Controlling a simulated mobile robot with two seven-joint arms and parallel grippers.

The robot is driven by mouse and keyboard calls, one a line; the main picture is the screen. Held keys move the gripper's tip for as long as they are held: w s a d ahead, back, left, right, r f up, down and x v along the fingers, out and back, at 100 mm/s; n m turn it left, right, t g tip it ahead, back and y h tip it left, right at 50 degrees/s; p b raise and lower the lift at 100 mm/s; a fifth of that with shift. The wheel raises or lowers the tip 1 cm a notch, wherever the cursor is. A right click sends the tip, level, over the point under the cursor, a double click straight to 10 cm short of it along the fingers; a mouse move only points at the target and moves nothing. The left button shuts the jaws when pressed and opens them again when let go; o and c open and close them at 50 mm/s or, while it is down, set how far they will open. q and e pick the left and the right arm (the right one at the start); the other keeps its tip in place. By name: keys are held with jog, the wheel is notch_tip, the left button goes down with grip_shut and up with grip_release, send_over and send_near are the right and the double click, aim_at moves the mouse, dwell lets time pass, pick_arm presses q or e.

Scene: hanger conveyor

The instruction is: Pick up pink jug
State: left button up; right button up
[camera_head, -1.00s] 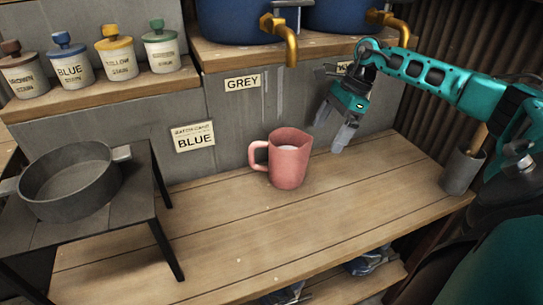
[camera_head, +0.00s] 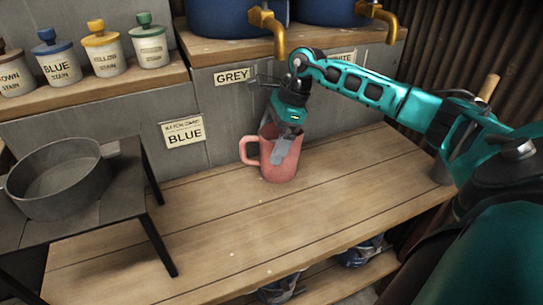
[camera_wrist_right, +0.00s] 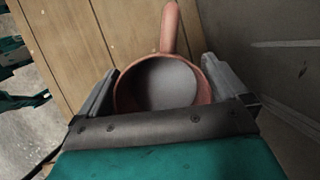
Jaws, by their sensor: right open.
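The pink jug (camera_head: 283,172) stands upright on the wooden bench, its handle toward the left in the head view. In the right wrist view the jug (camera_wrist_right: 167,104) is seen from above, with a grey inside or content and its handle toward the top. My right gripper (camera_head: 275,148) is over the jug, pointing down, and hides part of its rim. Its jaws are open, one finger on each side of the jug in the right wrist view. I cannot tell whether either finger touches it. My left gripper is not in view.
A grey pan (camera_head: 58,180) sits on a dark stand (camera_head: 140,215) at the left. Labelled stain jars (camera_head: 105,60) line the shelf behind. Blue barrels with brass taps (camera_head: 268,30) stand above the bench. The bench front (camera_head: 210,225) is clear.

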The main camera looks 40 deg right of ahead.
jog(key=shift+f, duration=0.1)
jog(key=c, duration=1.2)
jog(key=shift+c, duration=1)
jog(key=shift+r, duration=0.2)
